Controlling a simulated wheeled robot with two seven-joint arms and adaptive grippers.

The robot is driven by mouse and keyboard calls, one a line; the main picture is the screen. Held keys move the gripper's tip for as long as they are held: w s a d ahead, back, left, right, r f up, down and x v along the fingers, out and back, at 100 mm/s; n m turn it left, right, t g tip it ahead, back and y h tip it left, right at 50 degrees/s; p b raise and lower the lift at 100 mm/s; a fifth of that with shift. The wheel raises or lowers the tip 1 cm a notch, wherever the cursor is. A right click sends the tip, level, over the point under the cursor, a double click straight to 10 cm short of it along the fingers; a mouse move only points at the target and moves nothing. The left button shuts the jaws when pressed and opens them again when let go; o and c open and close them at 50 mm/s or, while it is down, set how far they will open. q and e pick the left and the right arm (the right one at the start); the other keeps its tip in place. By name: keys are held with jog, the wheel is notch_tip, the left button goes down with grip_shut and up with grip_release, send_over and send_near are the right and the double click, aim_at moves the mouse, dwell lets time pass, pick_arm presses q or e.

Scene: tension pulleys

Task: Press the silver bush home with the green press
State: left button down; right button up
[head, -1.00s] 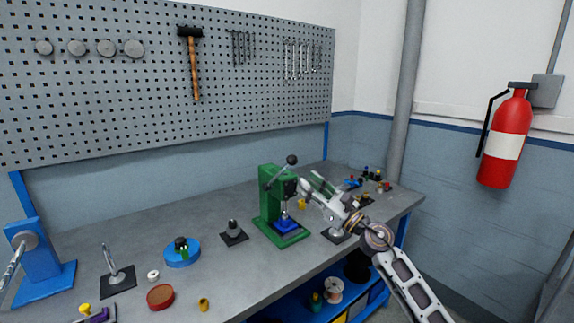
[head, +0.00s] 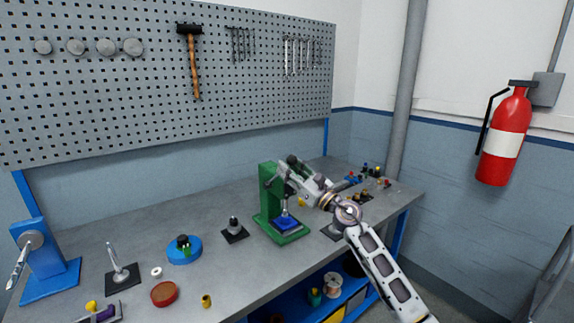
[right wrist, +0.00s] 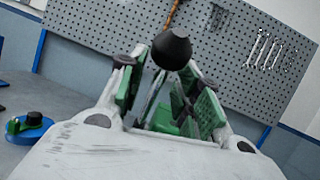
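The green press (head: 268,200) stands on the bench with a blue block (head: 287,223) on its base. A slim silver part (head: 285,207) stands above the block; I cannot tell whether it is the ram or the silver bush. My right gripper (head: 287,170) is at the top of the press, by its lever. In the right wrist view the lever's black ball knob (right wrist: 172,48) shows at the gripper (right wrist: 168,98). The green-padded fingers stand apart, with a gap between them. The lever's rod is partly hidden. My left gripper is not in view.
A dark stand with a grey cone (head: 235,228) and a blue round holder (head: 184,250) stand left of the press. A red dish (head: 165,293) and a blue machine (head: 48,265) are farther left. Several small parts lie at the bench's right end.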

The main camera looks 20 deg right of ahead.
jog(key=shift+w+a+r, duration=0.3)
jog(key=shift+w+a, duration=0.05)
jog(key=shift+w, duration=0.2)
jog(key=shift+w, duration=0.1)
grip_shut()
